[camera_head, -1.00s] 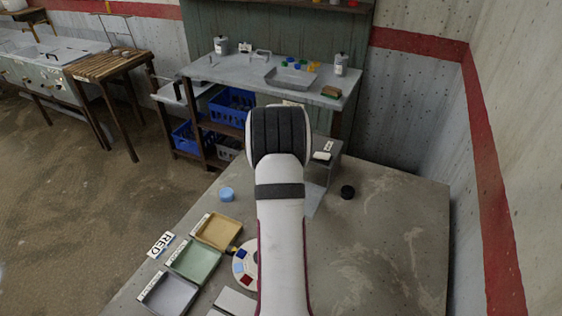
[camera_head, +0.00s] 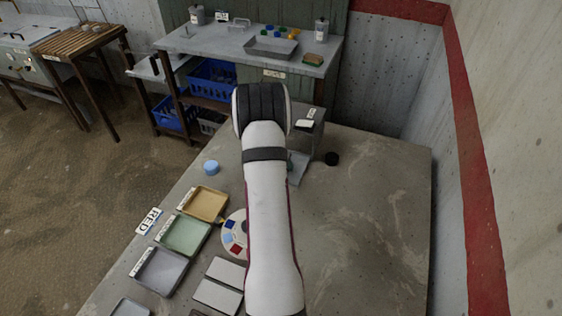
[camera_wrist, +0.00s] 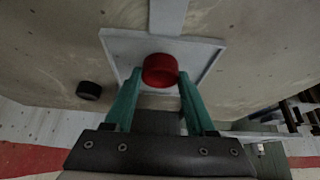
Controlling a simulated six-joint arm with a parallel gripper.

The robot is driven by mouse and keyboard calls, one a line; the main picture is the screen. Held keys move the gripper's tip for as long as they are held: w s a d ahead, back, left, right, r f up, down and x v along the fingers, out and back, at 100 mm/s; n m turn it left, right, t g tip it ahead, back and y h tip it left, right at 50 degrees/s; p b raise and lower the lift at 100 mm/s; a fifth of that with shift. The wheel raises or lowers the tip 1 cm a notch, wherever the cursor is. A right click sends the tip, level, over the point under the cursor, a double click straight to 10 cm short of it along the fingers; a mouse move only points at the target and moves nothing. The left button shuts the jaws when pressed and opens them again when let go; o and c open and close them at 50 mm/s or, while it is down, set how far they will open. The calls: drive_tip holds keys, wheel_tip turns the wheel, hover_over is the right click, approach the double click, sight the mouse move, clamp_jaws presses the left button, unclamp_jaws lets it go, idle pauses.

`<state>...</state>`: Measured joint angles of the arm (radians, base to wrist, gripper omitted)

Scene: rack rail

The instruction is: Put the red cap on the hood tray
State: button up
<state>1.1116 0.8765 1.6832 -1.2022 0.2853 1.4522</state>
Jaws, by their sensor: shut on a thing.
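The red cap (camera_wrist: 160,69) is between the two teal fingers of my gripper (camera_wrist: 160,76) in the wrist view. My gripper is shut on it. Behind the cap lies a flat grey tray (camera_wrist: 124,48) with a thin raised rim, and the cap overlaps its middle part. I cannot tell whether the cap touches the tray. In the head view, my arm hides the cap and most of the gripper; part of the grey tray (camera_head: 298,176) shows just right of the arm, in front of a grey hood-like box (camera_head: 314,122).
A black cap (camera_head: 332,159) lies right of the tray, also seen in the wrist view (camera_wrist: 88,90). A blue cap (camera_head: 211,167) lies left of my arm. Yellow (camera_head: 206,203), green (camera_head: 184,236) and grey (camera_head: 160,271) trays line the table's left edge. The table's right side is clear.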

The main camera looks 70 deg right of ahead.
drive_tip(key=shift+f, duration=0.2)
idle(0.4)
drive_tip(key=o, duration=1.1)
drive_tip(key=shift+c, duration=0.2)
drive_tip(key=shift+r, duration=4)
